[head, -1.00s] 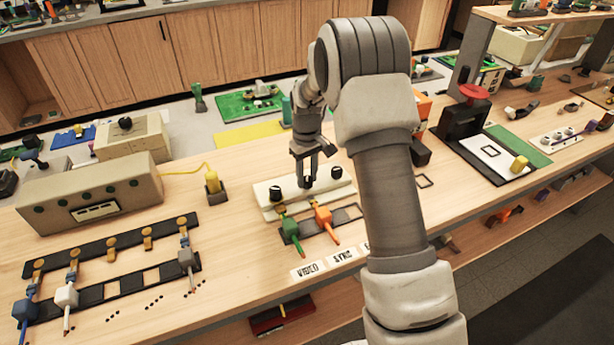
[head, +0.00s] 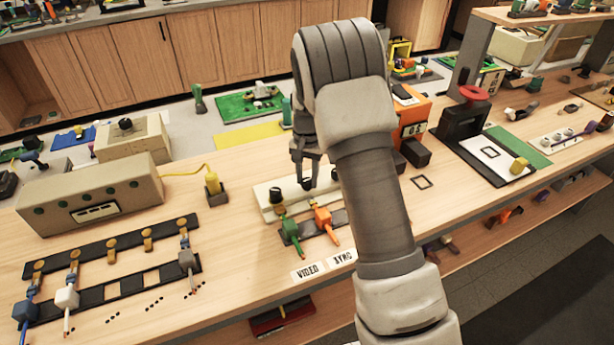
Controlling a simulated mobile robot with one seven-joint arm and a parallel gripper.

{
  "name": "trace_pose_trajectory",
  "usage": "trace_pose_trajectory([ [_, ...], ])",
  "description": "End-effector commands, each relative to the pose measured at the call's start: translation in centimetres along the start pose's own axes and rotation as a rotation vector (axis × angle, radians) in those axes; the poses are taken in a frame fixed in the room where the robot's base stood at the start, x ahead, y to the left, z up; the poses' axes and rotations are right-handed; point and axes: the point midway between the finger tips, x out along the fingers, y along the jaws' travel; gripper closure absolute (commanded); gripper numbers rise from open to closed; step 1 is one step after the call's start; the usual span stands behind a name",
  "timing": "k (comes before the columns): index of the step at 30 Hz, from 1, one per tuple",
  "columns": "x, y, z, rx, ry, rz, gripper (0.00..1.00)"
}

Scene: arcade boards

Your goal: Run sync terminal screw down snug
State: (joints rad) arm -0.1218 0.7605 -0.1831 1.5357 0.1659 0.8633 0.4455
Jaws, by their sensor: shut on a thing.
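The cream terminal block (head: 266,209) lies on the bench with black screw knobs along its top. The left knob (head: 275,195) stands free above the green plug (head: 290,229). My gripper (head: 306,183) points down at the middle knob, the sync terminal screw, behind the orange plug (head: 322,216). Its fingers are shut on that screw and hide most of it. The right end of the block is partly hidden by my arm. The VIDEO label (head: 307,271) and SYNC label (head: 341,257) lie in front. How deep the screw sits is too small to tell.
A yellow plug (head: 212,183) stands in a dark holder to the left, its cable running to a beige box (head: 90,195). An orange device (head: 411,118) and a black press (head: 468,122) stand to the right. Bare bench lies between the block and the left connector rack (head: 120,286).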

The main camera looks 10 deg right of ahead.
Motion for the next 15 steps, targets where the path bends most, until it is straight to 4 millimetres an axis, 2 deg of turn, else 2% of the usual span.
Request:
trace_pose_trajectory([
  [1,-0.59,-0.18,-0.24,0.045,0.009,-0.006,1.00],
  [15,-0.68,-0.20,-0.32,0.475,0.010,-0.009,1.00],
])
